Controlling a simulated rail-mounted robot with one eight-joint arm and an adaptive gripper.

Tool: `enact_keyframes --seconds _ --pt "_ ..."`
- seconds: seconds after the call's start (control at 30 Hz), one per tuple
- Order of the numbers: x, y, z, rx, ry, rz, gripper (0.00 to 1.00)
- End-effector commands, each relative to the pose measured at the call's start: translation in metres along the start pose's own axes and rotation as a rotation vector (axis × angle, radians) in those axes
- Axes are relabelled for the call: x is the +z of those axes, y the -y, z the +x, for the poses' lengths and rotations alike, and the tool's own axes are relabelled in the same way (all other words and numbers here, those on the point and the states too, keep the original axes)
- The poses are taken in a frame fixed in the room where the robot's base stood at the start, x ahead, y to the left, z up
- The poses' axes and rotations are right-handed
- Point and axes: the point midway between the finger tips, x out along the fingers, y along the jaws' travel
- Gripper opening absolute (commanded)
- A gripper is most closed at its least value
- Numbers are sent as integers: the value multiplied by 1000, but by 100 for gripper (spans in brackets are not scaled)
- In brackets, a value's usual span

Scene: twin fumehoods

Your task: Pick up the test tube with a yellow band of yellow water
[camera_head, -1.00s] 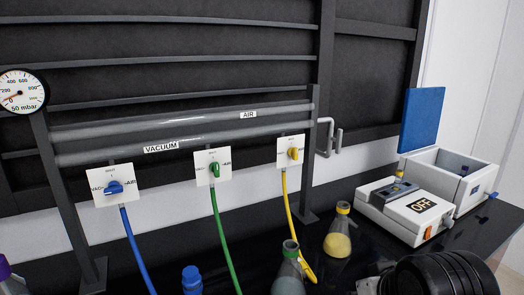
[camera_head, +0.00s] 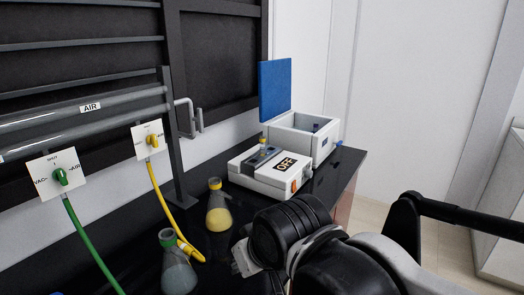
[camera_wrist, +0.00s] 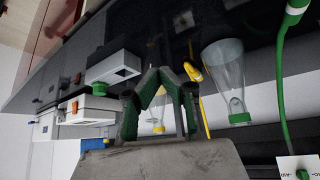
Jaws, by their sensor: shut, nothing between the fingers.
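A small yellow-banded top (camera_head: 263,143) stands up from the white device marked OFF (camera_head: 262,188) in the head view. It could be the test tube, but it is too small to tell and its lower part is hidden. My gripper (camera_wrist: 156,72) is shut and empty in the wrist view, with its dark green fingers meeting at the tips. Behind the fingers is a flask of yellow liquid (camera_wrist: 158,122) with a yellow band. The same yellow-banded flask (camera_head: 218,212) stands left of my arm in the head view.
A white open box (camera_head: 295,140) with a raised blue lid (camera_head: 275,90) stands behind the device. A green-banded flask (camera_head: 177,268) stands near the front left, by the yellow hose (camera_head: 163,200) and green hose (camera_head: 88,245). The black bench (camera_head: 345,170) ends at right.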

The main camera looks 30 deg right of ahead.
Motion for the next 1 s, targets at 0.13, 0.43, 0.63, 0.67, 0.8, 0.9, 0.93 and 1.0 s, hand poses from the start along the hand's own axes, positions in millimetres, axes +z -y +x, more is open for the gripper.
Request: enact_keyframes --seconds 0.13,0.43,0.63,0.67,0.8,0.9,0.93,1.0 --pt "0 0 0 0 0 0 0" --pt "0 0 0 0 0 0 28" --pt "0 0 0 0 0 0 38" --pt "0 0 0 0 0 0 38" --pt "-3 0 -1 0 2 -9 38" --pt "-18 0 -7 0 15 -50 38" --pt "-25 0 -10 -1 21 -70 38" --pt "-44 0 -17 -3 42 -133 38"
